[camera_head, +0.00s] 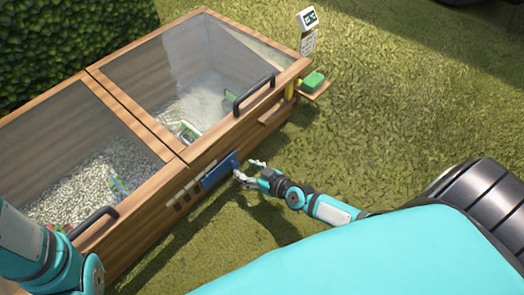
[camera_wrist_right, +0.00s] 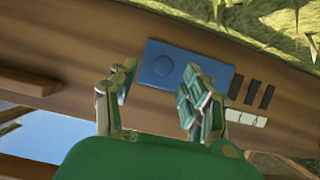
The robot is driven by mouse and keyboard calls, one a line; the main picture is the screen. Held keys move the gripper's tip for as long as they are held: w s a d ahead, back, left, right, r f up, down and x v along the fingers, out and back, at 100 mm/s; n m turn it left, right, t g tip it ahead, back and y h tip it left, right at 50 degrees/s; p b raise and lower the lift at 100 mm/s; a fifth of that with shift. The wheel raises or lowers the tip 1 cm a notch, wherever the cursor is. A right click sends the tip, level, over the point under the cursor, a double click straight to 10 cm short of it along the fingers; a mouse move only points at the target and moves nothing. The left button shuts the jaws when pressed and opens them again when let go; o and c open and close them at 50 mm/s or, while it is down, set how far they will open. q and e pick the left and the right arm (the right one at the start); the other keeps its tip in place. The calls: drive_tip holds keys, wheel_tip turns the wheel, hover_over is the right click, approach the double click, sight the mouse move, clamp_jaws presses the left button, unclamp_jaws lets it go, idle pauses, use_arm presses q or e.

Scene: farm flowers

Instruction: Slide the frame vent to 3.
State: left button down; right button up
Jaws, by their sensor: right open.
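The frame vent is a blue sliding plate (camera_head: 219,172) on the front wall of the wooden cold frame. Dark slots and a pale label strip lie to its left. In the right wrist view the blue plate (camera_wrist_right: 165,62) carries a round blue knob (camera_wrist_right: 192,74), with dark slots (camera_wrist_right: 250,92) and white number marks (camera_wrist_right: 245,118) to its right. My right gripper (camera_head: 250,171) is open in front of the plate's right end. My left gripper is out of view.
The cold frame (camera_head: 145,215) has two glass lids with black handles (camera_head: 254,94). A small shelf (camera_head: 314,90) holds a green sponge-like block (camera_head: 313,80) at the right end, beside a display post (camera_head: 308,20). Open grass (camera_head: 400,110) lies to the right.

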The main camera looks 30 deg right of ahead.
drive_tip(key=v, duration=0.8)
drive_tip(key=shift+s+d+r, duration=0.15)
drive_tip(key=shift+s+d, duration=0.05)
drive_tip(key=shift+s, duration=0.1)
